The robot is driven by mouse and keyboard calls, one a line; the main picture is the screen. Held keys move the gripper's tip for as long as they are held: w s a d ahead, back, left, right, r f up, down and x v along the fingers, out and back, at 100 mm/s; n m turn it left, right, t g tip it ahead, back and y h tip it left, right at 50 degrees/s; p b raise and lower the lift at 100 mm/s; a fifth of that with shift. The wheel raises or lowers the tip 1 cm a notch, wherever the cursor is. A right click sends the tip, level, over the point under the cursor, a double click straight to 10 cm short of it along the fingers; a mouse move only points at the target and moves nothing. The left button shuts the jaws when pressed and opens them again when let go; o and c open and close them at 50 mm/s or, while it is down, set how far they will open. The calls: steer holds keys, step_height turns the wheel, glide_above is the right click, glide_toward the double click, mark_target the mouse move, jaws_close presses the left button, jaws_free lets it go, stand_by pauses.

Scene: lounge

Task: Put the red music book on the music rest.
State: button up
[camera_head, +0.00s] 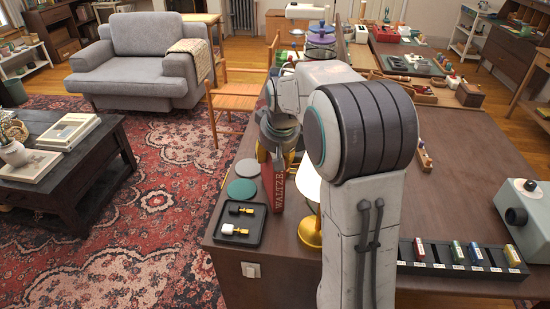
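The red music book (273,190) stands upright near the left edge of the dark wooden table, with its lettered spine facing me. My gripper (276,157) is pointed down at the top of the book, with yellowish finger parts on either side of it. The arm and the book hide the fingertips' inner faces, so I cannot tell whether they press on the book. I cannot make out a music rest; my arm covers much of the middle of the table.
A black tray (258,241) with small brass-coloured pieces and two round discs (241,189) lie left of the book. A brass lamp with a pale shade (308,184) stands close on its right. A black compartment rack (430,265) and a grey-green box (522,215) are at the right.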

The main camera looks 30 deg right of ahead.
steer(key=shift+f, duration=0.3)
steer(key=shift+f, duration=0.15)
steer(key=o, duration=1.2)
